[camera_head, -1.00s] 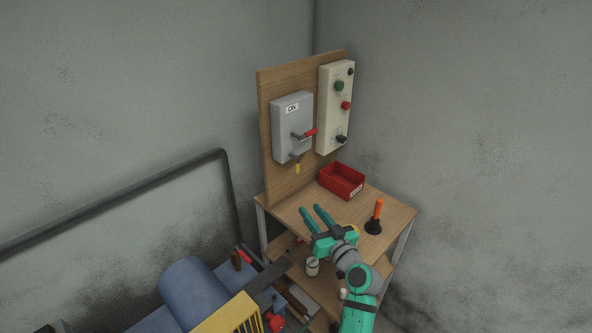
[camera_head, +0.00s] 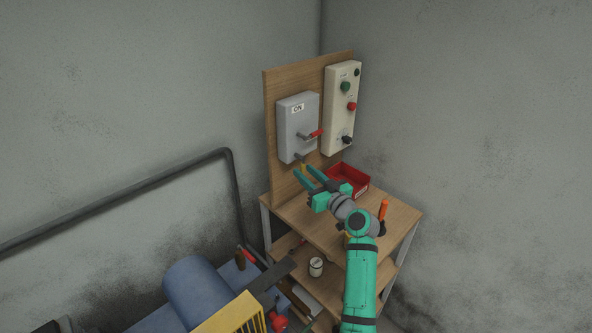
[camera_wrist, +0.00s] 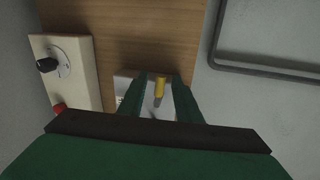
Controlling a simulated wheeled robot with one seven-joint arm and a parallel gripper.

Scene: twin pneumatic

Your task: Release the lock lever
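A grey switch box (camera_head: 291,112) marked ON is mounted on the upright wooden board. A lever with a red grip (camera_head: 316,133) sticks out of its front. A small lever with a yellow tip hangs at the box's lower edge; the fingers partly cover it in the head view. In the wrist view the yellow tip (camera_wrist: 159,88) appears between my two fingers, with gaps on both sides. My gripper (camera_head: 305,172) is open, its fingers pointing at the board just below the box. I cannot tell how deep the tip lies between them.
A cream control panel (camera_head: 340,112) with buttons and a black knob is right of the box. A red bin (camera_head: 352,184) and an orange-handled tool (camera_head: 383,212) are on the wooden table (camera_head: 398,222). A white cup (camera_head: 316,267) sits on the lower shelf.

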